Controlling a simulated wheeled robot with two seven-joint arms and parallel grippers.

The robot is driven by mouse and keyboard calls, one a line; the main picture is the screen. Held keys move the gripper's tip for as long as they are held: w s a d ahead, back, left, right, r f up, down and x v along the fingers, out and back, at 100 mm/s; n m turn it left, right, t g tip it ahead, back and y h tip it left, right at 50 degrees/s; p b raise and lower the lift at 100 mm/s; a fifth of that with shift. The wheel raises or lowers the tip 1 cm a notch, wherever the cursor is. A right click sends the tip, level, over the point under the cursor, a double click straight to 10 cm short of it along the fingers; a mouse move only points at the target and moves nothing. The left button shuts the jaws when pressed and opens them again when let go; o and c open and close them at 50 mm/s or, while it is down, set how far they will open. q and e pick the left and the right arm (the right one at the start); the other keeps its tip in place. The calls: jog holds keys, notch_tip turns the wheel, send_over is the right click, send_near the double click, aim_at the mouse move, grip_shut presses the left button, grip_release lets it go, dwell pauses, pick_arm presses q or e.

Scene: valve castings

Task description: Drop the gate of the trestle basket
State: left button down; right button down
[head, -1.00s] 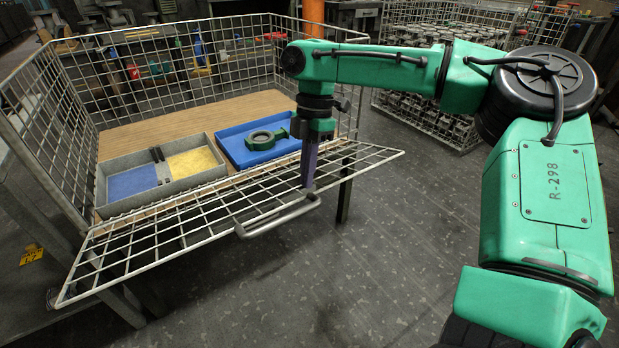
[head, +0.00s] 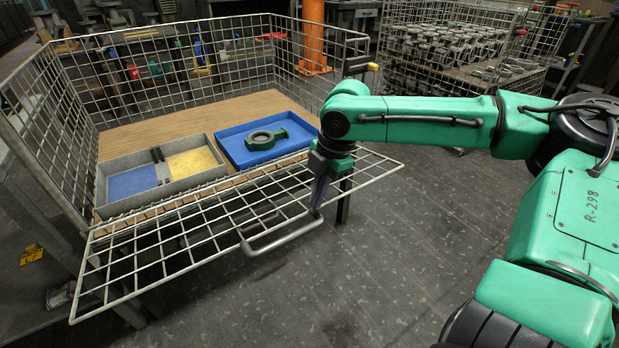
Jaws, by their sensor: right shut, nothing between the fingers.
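The trestle basket (head: 200,88) is a wire-mesh cage with a wooden floor (head: 150,133). Its wire gate (head: 165,255) is folded outward at the front, tilted a little below level. A grey bar handle (head: 283,236) runs along the gate's outer edge. My right gripper (head: 318,205) points down at the gate's right part, just beside the right end of the handle. Its fingers are shut with nothing between them. Whether the fingertips touch the mesh I cannot tell. My left gripper is out of view.
On the basket floor stand a grey two-part tray (head: 103,190) with blue and yellow pads, and a blue tray (head: 235,147) holding a green valve casting (head: 265,138). Another mesh basket (head: 480,75) with several castings stands behind right. The floor (head: 420,230) in front is clear.

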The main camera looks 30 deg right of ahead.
jog(key=w+a+f+n+t, duration=0.15)
jog(key=f+t, duration=0.25)
jog(key=f, duration=1)
jog(key=w+d+f+t, duration=0.1)
jog(key=w+f+t, duration=0.3)
jog(key=f, duration=1)
jog(key=d+x, duration=0.2)
jog(key=x, duration=0.9)
jog(key=shift+w+a+f+t+y, duration=0.25)
jog(key=shift+f+t+y, duration=0.05)
jog(key=shift+f+t, duration=0.1)
jog(key=s+d+r, duration=0.1)
jog(key=s+r, duration=0.2)
jog(key=s, duration=1)
jog(key=shift+s+d+f, duration=0.1)
jog(key=shift+s+d, duration=0.05)
